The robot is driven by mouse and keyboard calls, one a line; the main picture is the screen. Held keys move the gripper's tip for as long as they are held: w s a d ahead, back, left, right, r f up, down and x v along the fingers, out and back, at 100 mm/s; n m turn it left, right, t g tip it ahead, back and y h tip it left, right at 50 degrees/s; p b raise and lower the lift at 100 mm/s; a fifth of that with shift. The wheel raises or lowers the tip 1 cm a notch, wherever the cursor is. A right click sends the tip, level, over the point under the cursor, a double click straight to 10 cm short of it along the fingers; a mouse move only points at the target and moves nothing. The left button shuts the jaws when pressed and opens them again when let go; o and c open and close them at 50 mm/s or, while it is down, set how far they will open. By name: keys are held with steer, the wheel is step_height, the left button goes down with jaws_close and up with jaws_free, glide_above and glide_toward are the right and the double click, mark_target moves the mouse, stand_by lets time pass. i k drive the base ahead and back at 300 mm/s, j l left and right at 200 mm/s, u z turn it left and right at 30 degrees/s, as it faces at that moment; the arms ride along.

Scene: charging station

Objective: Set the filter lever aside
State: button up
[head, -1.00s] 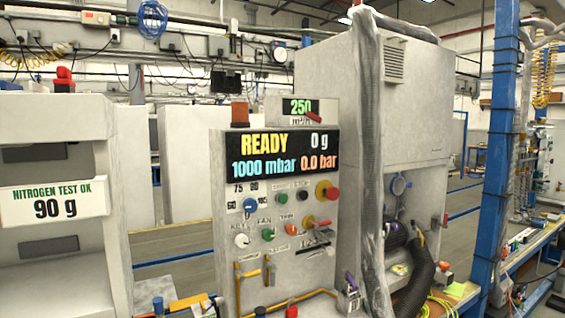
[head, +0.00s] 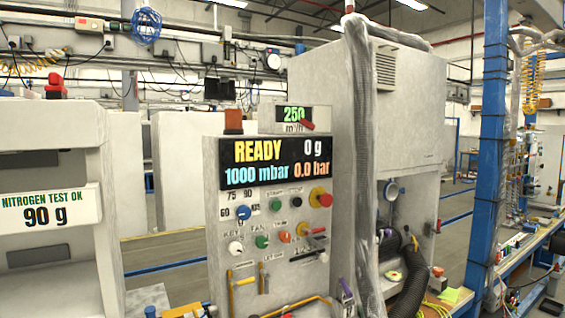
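I cannot single out the filter lever with certainty. Several lever-like parts show in the head view. A red lever (head: 307,126) sits beside the 250 readout. A red handle (head: 314,231) sticks out of the control panel (head: 213,200) below its red knob. A small purple handle (head: 346,287) stands low, to the right of the panel. A red part (head: 438,225) is on the right side of the tall grey cabinet (head: 415,110). My gripper is not in view.
A white housing (head: 105,200) with a "NITROGEN TEST OK 90 g" sign stands at the left. A wrapped hose (head: 362,150) runs down the cabinet front, with a black corrugated hose (head: 412,285) low beside it. A blue post (head: 488,150) and a bench (head: 530,245) are at the right.

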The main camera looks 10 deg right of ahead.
mark_target(341, 278)
steer(key=i+l, duration=0.25)
steer(key=l, duration=0.2)
steer(key=i+l, duration=0.3)
steer(key=l, duration=0.15)
steer(key=i+l, duration=0.25)
steer(key=l, duration=0.15)
